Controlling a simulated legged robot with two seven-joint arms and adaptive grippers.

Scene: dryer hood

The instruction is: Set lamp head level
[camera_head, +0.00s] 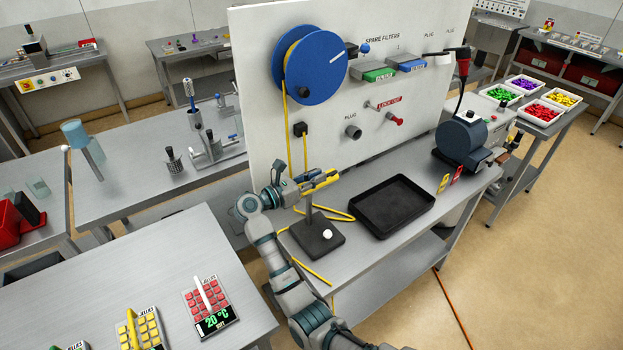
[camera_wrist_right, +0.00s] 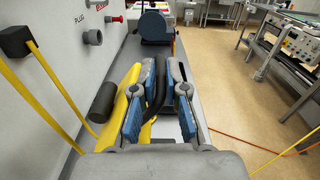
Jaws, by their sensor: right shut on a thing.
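A lamp stand with a dark square base (camera_head: 309,241), a white knob and an upright post stands on the metal bench in the head view. The yellow lamp head (camera_head: 321,185) is at the top of the post, mostly hidden by my right gripper (camera_head: 326,178). In the right wrist view the yellow head (camera_wrist_right: 121,103) shows beside and below one finger. My right gripper (camera_wrist_right: 159,112) has its blue-padded fingers around a dark curved bar (camera_wrist_right: 155,88) at the head. The head's exact tilt is hard to tell. My left gripper is not in view.
A black tray (camera_head: 391,207) lies right of the lamp on the bench. A white panel (camera_head: 262,95) with a blue reel (camera_head: 316,65) and yellow cord stands behind. A dark blue machine (camera_head: 461,139) stands at the bench's right end.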

